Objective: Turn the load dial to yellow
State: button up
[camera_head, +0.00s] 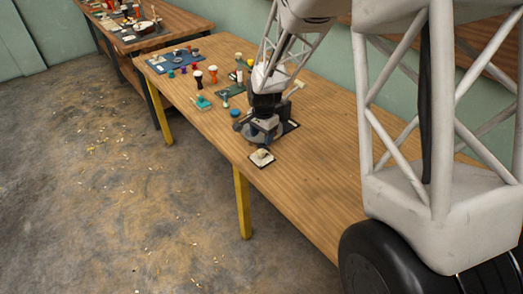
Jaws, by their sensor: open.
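My gripper (263,128) is the dark end of my pale lattice arm. It is low over the front part of the wooden table (320,160), and it is open. Its fingertips are too small and dark to make out, and so is anything between them. A small dark plate with a pale piece on it (262,157) lies at the table's front edge, just in front of my gripper. A dark flat item (290,126) shows partly behind my gripper. I cannot make out the load dial or any yellow mark on it for certain.
Several small goblet drums, one of them orange-red (212,73), stand left of my arm. A teal block (202,102), a blue disc (235,113) and a blue mat (172,60) lie there too. The table's right part is bare. A second cluttered table (150,40) stands beyond.

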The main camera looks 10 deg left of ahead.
aim_at(261, 151)
jog(key=shift+f, duration=0.1)
jog(key=shift+a+f, duration=0.1)
jog(key=shift+f, duration=3.65)
jog(key=c, duration=0.9)
